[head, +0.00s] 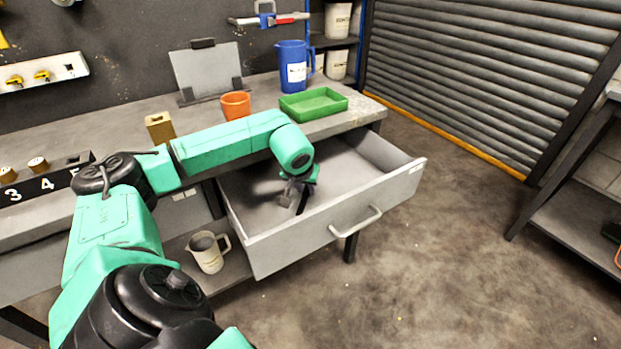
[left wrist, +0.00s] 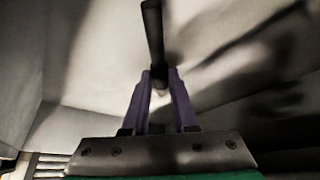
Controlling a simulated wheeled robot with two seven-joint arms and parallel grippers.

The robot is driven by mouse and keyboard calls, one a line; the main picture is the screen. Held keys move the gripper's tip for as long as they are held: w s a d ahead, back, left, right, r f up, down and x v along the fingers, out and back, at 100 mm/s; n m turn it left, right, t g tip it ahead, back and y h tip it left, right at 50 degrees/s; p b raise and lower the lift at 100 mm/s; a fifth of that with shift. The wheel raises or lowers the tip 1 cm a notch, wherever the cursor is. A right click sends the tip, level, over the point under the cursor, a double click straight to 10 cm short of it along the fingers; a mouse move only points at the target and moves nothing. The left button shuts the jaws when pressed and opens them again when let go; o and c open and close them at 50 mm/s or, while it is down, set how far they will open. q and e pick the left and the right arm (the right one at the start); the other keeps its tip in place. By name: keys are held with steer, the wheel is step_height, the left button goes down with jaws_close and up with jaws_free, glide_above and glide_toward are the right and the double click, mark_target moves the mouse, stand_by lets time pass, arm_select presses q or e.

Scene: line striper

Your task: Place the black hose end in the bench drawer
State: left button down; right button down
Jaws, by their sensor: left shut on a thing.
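The bench drawer (head: 385,192) is pulled open under the workbench, a grey box with a bar handle on its front. My left gripper (head: 297,194) reaches down inside the drawer, near its front wall. It is shut on the black hose end (head: 303,202), a slim dark piece. In the left wrist view the purple fingers of my left gripper (left wrist: 160,96) close on the black hose end (left wrist: 153,38), which sticks out beyond the fingertips. I cannot tell whether the hose end touches the drawer floor. My right gripper is not in view.
On the workbench (head: 95,165) stand a green tray (head: 313,104), an orange pot (head: 236,105), a blue jug (head: 292,68) and a tan block (head: 160,127). A beige pitcher (head: 207,253) stands on the shelf below. The rest of the drawer looks empty.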

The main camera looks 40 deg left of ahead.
arm_select(q)
steer(key=w, duration=0.1)
steer(key=w+a, duration=0.1)
steer(key=w, duration=0.1)
steer(key=w+a, duration=0.1)
steer(key=w, duration=0.1)
steer(key=shift+a+r, duration=0.1)
steer(key=shift+a, duration=0.1)
steer(key=shift+a+f, duration=0.1)
steer(key=shift+f, duration=0.65)
steer(key=c, duration=1.1)
jaws_free()
steer(key=shift+f, duration=0.1)
steer(key=o, duration=0.4)
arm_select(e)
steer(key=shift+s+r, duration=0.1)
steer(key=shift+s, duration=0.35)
